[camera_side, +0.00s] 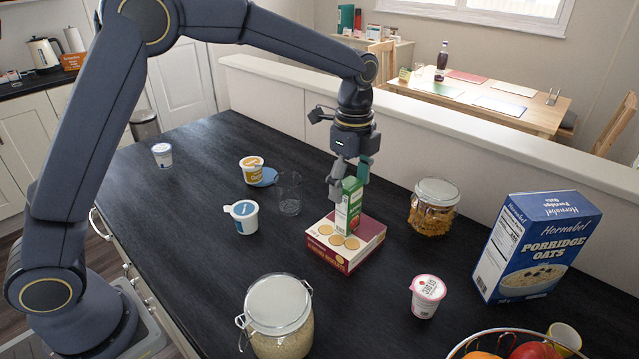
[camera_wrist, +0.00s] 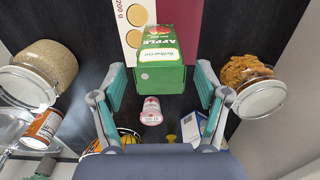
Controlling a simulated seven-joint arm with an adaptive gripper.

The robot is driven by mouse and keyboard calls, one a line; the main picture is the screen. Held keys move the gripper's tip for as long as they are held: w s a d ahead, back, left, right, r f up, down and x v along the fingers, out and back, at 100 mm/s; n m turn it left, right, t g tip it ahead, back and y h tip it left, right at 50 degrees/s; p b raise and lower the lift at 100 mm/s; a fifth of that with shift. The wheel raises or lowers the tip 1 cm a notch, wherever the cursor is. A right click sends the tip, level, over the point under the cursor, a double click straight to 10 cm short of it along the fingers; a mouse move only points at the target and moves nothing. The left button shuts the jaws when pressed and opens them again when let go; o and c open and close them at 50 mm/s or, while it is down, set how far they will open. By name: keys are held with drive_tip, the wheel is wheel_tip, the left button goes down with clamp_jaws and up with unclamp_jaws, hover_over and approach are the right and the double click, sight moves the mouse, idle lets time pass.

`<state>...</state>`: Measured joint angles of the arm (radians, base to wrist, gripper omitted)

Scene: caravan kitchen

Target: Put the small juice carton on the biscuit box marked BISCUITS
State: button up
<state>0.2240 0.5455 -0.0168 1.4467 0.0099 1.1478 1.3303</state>
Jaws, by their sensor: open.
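The small juice carton (camera_side: 346,208), green with APPLE lettering, stands upright on top of the biscuit box (camera_side: 373,233), a low red and cream box with round biscuits pictured on it. My gripper (camera_side: 348,183) is just above and around the carton's upper end. In the wrist view my gripper (camera_wrist: 160,95) has its two teal-padded fingers wide apart, with a gap on each side of the carton (camera_wrist: 160,62). The biscuit box (camera_wrist: 126,22) shows behind the carton there.
A glass jar of orange pieces (camera_side: 433,207) stands close right of the box, and a clear tumbler (camera_side: 288,192) close left. A pink-lidded pot (camera_side: 427,296), a grain jar (camera_side: 279,318), a porridge oats box (camera_side: 535,246) and a fruit basket (camera_side: 520,345) stand nearer. White pots (camera_side: 243,216) stand left.

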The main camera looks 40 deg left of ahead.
wheel_tip(320, 180, up, 7)
drive_tip(key=shift+a+r, duration=0.1)
drive_tip(key=shift+r, duration=0.05)
drive_tip(key=s+a+r+n+t, duration=0.25)
drive_tip(key=s+a+n, duration=0.2)
drive_tip(key=s, duration=0.25)
drive_tip(key=s+a+r+n+t, duration=0.1)
drive_tip(key=s+a+r+n, duration=0.3)
drive_tip(key=s, duration=0.3)
drive_tip(key=s+a+f+n+t, duration=0.2)
drive_tip(key=s+f+n, duration=0.2)
drive_tip(key=s+n, duration=0.5)
drive_tip(key=s, duration=0.3)
drive_tip(key=shift+a+f, duration=0.2)
drive_tip(key=shift+f, duration=0.2)
